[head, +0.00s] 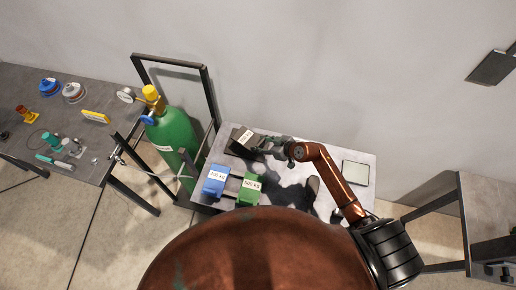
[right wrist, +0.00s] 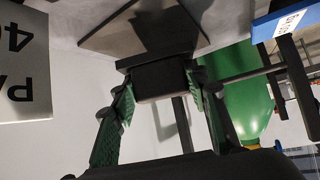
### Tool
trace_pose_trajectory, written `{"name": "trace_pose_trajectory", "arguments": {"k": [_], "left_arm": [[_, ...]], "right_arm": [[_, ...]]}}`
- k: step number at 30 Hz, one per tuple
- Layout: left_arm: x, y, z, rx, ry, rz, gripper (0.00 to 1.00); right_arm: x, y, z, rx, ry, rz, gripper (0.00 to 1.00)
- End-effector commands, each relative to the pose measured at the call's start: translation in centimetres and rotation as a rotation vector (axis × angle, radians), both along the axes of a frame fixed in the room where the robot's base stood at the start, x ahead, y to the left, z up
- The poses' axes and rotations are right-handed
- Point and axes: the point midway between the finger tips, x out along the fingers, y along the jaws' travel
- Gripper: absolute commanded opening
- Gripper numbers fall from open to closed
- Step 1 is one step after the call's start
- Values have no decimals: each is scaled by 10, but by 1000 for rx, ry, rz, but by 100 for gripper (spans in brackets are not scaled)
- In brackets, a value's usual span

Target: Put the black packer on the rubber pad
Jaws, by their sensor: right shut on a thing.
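The black packer (right wrist: 160,78) is a dark block held between the green fingers of my right gripper (right wrist: 157,110) in the right wrist view. In the head view, my right gripper (head: 277,148) reaches left over the table, and the packer is hard to tell from the dark things there. A dark square plate, which looks like the rubber pad (right wrist: 105,38), lies just beyond the packer in the wrist view. Whether they touch, I cannot tell. In the head view the dark plate (head: 236,149) lies at the table's back left. My left gripper is not in view.
A blue block (head: 215,180) and a green block (head: 248,189) stand at the front left of the table. A pale square (head: 356,173) lies at the right. A green gas cylinder (head: 173,135) stands left of the table. A white lettered label (right wrist: 22,65) is near the plate.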

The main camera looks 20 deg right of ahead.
Motion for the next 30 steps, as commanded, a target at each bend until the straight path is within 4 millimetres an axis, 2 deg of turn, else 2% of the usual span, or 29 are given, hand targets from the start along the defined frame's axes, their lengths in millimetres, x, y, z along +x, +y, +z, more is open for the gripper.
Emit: {"name": "trace_pose_trajectory", "arguments": {"k": [8, 14, 26, 27, 30], "left_arm": [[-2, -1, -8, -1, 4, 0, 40], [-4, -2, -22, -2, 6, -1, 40], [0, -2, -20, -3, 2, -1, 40], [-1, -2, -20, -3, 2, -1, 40], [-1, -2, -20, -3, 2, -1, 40]], "right_arm": [[13, 7, -16, 2, -1, 0, 0], [13, 6, -47, 1, 0, -1, 0], [13, 6, -48, 2, -1, -1, 0], [13, 6, -49, 1, 0, -1, 45], [13, 6, -49, 1, 0, -1, 52]]}}
